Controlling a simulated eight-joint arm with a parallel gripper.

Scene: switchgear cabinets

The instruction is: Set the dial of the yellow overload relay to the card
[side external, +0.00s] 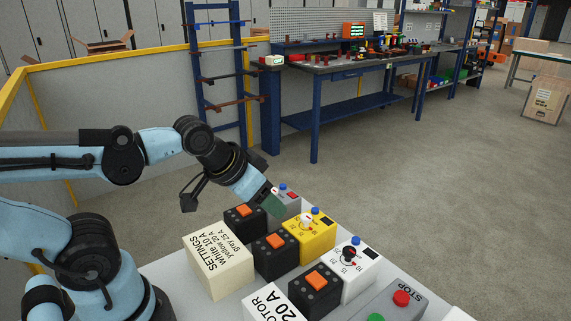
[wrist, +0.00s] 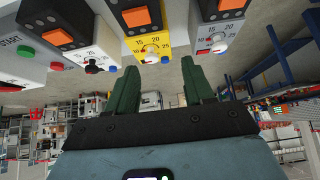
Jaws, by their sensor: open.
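The yellow overload relay (side external: 318,241) stands in the row of devices, with a pale dial (side external: 306,222) and a blue button on its front face. In the wrist view the yellow relay (wrist: 154,41) shows printed numbers including 15 and 20 around its dial; the pointer's exact setting is too small to tell. The settings card (side external: 221,262) is a cream block at the left; its yellow line appears to read 20 A. My gripper (wrist: 160,66) has two green fingers, spread and empty, apart from the yellow relay. In the side view my gripper (side external: 272,201) is above the grey relay end.
A white relay (side external: 362,276) with a black dial stands nearer the camera. A grey relay (side external: 287,203) stands beyond the yellow one, partly hidden by my gripper. Black contactors with orange tops (side external: 276,254) line the left. A STOP button box (side external: 394,300) is front right.

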